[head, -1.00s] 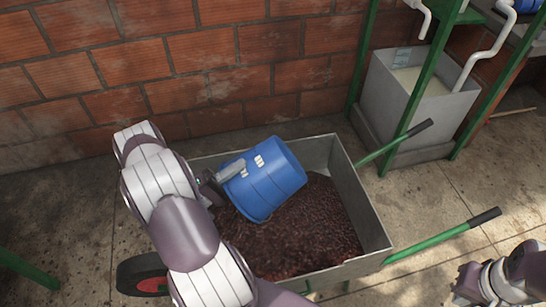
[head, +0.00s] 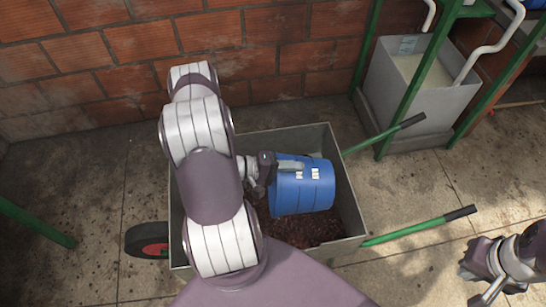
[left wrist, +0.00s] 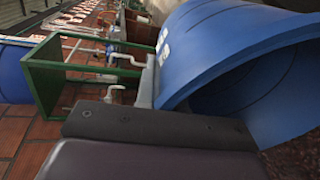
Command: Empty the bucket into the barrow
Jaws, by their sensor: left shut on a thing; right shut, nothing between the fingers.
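The blue bucket (head: 302,192) with white marks lies tipped on its side over the barrow, near its handle end. My left gripper (head: 270,168) is shut on the bucket at its left end. In the left wrist view the bucket (left wrist: 225,45) shows its open mouth toward the lower right; the visible inside is blue and shaded. The grey barrow (head: 349,195) holds dark reddish-brown pulp (head: 300,232), partly hidden by the bucket and my arm. A patch of pulp shows at the wrist view's lower right corner. My right gripper (head: 482,287) is shut and empty, away to the right.
The barrow's green handles (head: 420,231) reach out to the right. A grey tank (head: 415,80) stands within a green frame (head: 392,125) at the back right. A brick wall (head: 270,55) runs behind. Concrete floor (head: 430,180) is clear between the handles and tank.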

